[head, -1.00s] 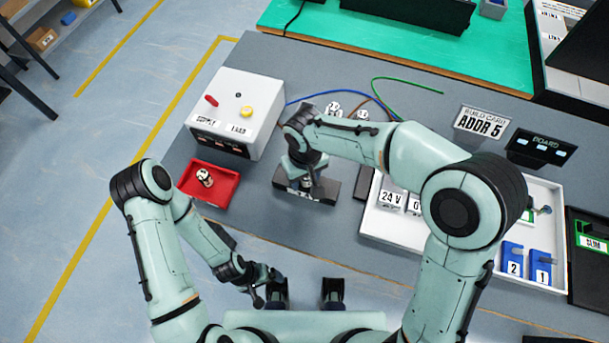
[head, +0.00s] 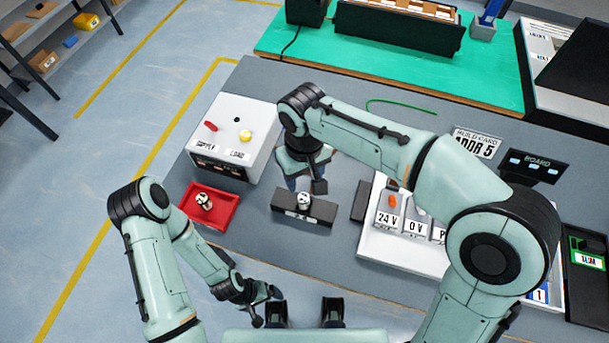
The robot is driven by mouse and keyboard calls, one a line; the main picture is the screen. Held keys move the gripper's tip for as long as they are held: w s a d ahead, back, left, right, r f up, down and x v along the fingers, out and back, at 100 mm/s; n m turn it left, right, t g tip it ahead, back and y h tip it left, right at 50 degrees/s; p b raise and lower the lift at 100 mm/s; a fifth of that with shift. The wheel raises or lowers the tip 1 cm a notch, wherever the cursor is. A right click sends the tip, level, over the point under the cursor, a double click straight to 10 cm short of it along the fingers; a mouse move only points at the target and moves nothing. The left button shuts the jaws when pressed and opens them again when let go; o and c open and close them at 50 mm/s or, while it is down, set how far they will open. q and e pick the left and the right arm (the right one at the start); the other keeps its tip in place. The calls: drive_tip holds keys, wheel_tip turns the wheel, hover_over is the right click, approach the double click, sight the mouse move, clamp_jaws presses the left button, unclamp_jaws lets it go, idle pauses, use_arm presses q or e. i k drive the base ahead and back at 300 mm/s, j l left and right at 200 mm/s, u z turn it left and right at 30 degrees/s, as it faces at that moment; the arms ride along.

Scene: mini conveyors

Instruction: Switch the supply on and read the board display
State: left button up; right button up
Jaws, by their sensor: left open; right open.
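The white supply box (head: 262,128) stands at the left of the bench, with a red lever (head: 211,126), a yellow button (head: 245,136) and a small dark spot on top. The board display (head: 534,165) is a dark panel at the right, tilted up; it shows small lit pale-blue blocks, too small to read. My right gripper (head: 306,183) is open and empty, above and just behind a black block (head: 290,215) that holds a small white-and-black part (head: 304,201). My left gripper (head: 264,304) is open and low in front of the bench, away from the box.
A red tray (head: 222,222) with a small part lies in front of the box. A white tray (head: 400,258) with 24 V and 0 V labels is at right, partly behind my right arm. The build card (head: 475,143) reads ADDR 5. A green wire (head: 400,102) lies behind.

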sight(211, 126)
drive_tip(key=k, duration=1)
